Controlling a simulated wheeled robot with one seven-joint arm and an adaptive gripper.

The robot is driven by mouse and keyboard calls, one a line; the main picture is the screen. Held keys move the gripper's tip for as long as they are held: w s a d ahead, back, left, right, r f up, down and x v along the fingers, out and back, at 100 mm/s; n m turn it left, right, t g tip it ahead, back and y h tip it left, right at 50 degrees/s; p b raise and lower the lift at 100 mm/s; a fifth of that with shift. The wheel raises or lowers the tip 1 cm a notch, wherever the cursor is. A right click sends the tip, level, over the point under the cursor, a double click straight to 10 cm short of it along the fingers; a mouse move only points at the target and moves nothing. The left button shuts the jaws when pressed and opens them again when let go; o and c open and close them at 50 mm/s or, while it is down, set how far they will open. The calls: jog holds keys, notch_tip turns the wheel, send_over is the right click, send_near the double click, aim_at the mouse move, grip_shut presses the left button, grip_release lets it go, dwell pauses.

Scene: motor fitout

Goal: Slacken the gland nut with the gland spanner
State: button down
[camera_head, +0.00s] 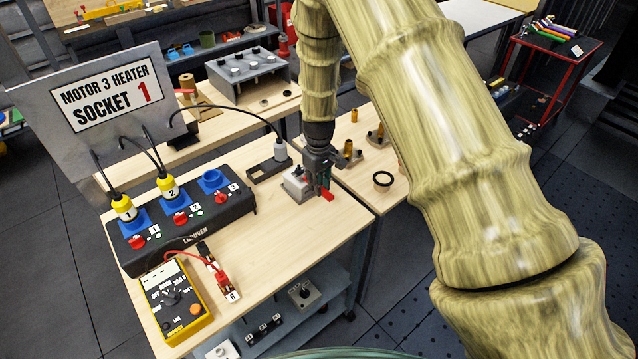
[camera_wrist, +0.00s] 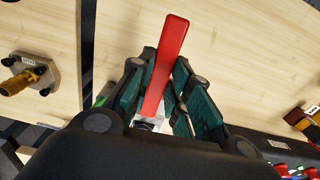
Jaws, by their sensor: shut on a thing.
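My gripper (camera_head: 322,182) points down at the right end of the near wooden bench. Its fingers are closed around a red bar-like handle (camera_wrist: 166,62), whose end also shows below the fingers in the head view (camera_head: 327,195). A small grey box (camera_head: 297,186) is right beside the fingers; I cannot tell whether the red handle is fixed to it. I cannot tell whether this handle belongs to the gland spanner. Brass fittings on small plates (camera_head: 347,149) stand on the bench to the right, and one shows at the left of the wrist view (camera_wrist: 22,80). I cannot pick out the gland nut.
A black socket box (camera_head: 190,222) with yellow plugs and a yellow multimeter (camera_head: 174,303) are on the near bench. A grey plug with a cable (camera_head: 281,150) stands on a dark block behind. A black ring (camera_head: 383,181) lies on the right bench.

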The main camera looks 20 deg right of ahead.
jog(key=shift+d, duration=0.15)
jog(key=shift+w+d+n, duration=0.2)
jog(key=shift+d+n, duration=0.15)
jog(key=shift+n, duration=0.25)
